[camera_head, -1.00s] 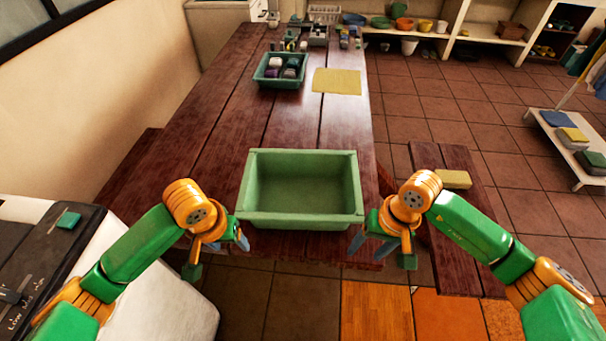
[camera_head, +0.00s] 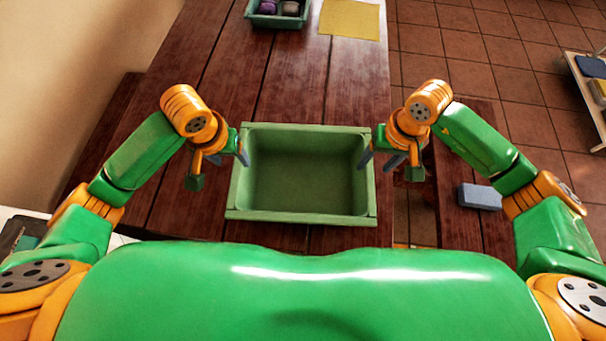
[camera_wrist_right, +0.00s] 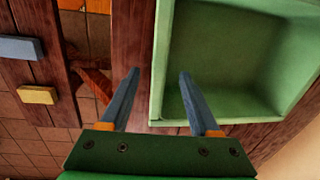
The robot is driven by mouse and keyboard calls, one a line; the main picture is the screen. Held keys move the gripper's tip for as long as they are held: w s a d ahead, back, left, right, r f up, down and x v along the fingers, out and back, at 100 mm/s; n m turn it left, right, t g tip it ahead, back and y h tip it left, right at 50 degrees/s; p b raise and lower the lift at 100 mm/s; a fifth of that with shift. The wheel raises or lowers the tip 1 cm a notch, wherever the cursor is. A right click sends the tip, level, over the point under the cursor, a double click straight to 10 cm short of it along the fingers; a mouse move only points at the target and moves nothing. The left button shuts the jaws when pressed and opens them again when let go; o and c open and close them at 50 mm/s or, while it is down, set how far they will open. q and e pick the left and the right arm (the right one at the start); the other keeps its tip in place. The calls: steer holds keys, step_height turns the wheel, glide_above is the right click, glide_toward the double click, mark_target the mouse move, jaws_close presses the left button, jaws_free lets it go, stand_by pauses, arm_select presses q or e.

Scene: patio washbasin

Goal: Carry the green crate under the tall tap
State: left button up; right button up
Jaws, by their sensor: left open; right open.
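The green crate (camera_head: 302,218) stands upright and empty on the dark red plank table (camera_head: 305,238), in the middle of the head view. My left gripper (camera_head: 231,157) is open at its left side wall. My right gripper (camera_head: 380,159) is open at its right side wall. In the right wrist view the crate (camera_wrist_right: 162,55) fills the right half. Its rim runs between the two blue fingertips of my right gripper (camera_wrist_right: 158,72); whether they touch it I cannot tell. No tap shows in either view.
A teal tray (camera_head: 276,20) with small items and a yellow cloth (camera_head: 349,18) lie farther along the table. A bench at the right carries a blue block (camera_head: 480,196); a yellow block (camera_wrist_right: 37,95) shows in the wrist view.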

mark_target(238, 165)
arm_select(q)
steer(key=f, duration=0.1)
steer(key=w+f, duration=0.1)
steer(key=f, duration=0.3)
steer(key=shift+w+f, duration=0.25)
arm_select(e)
steer(key=f, duration=0.5)
steer(key=shift+w+a+f, duration=0.25)
steer(key=shift+w+f, duration=0.05)
steer(key=shift+w, duration=0.1)
arm_select(q)
steer(key=shift+f, duration=0.7)
arm_select(e)
steer(key=shift+s+a+f, duration=0.1)
steer(key=shift+s+f, duration=0.05)
steer(key=shift+f, duration=0.55)
arm_select(q)
steer(key=shift+w, duration=0.1)
jaws_close()
arm_select(e)
jaws_close()
